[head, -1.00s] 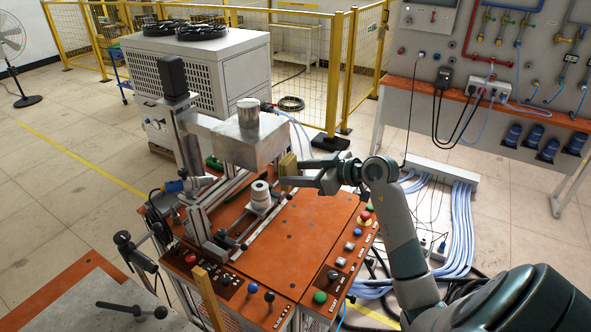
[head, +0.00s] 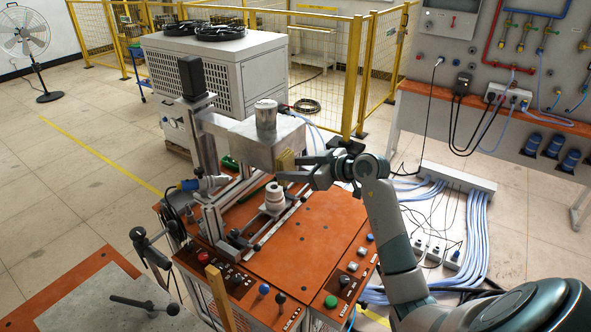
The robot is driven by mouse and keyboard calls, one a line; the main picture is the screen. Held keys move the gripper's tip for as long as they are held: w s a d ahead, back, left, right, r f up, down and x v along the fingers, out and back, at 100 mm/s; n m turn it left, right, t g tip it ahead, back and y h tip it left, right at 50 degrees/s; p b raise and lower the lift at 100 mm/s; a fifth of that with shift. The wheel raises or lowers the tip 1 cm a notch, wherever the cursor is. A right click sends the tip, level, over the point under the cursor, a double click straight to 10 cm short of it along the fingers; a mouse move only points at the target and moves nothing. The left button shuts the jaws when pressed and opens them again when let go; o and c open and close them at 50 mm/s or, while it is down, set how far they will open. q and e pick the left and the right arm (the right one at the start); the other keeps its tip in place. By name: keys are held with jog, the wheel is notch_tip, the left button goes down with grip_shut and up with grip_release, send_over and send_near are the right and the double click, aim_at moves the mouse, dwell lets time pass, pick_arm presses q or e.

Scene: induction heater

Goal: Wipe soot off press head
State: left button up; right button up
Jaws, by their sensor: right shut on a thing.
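The press head (head: 245,148) is a grey metal block with a metal cylinder (head: 265,114) on top, held on an upright column over the orange machine table. My right gripper (head: 290,168) comes in from the right and is shut on a small yellowish pad (head: 287,159). The pad is in front of the press head's right-hand face, close to its lower edge. I cannot tell whether it touches the metal. No soot can be made out clearly at this size. My left gripper is not in view.
A white stepped spool-like part (head: 274,196) stands on the machine table (head: 310,235) below the head. Buttons and knobs line the front edge, including a green button (head: 330,301). A yellow mesh fence (head: 330,75) stands behind. Blue hoses (head: 480,230) lie on the floor at right.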

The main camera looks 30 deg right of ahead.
jog(key=shift+w+a, duration=0.2)
jog(key=shift+w, duration=0.3)
jog(key=shift+w+a, duration=0.2)
jog(key=shift+w, duration=0.3)
dwell(0.8)
jog(key=d, duration=0.2)
jog(key=w+d, duration=0.1)
jog(key=shift+w+d, duration=0.15)
jog(key=shift+d, duration=0.25)
jog(key=shift+w+a, duration=0.1)
dwell(0.5)
jog(key=shift+a, duration=0.1)
jog(key=shift+s+a, duration=0.4)
jog(key=shift+a, duration=0.5)
jog(key=shift+s+a, duration=0.4)
jog(key=shift+a, duration=0.45)
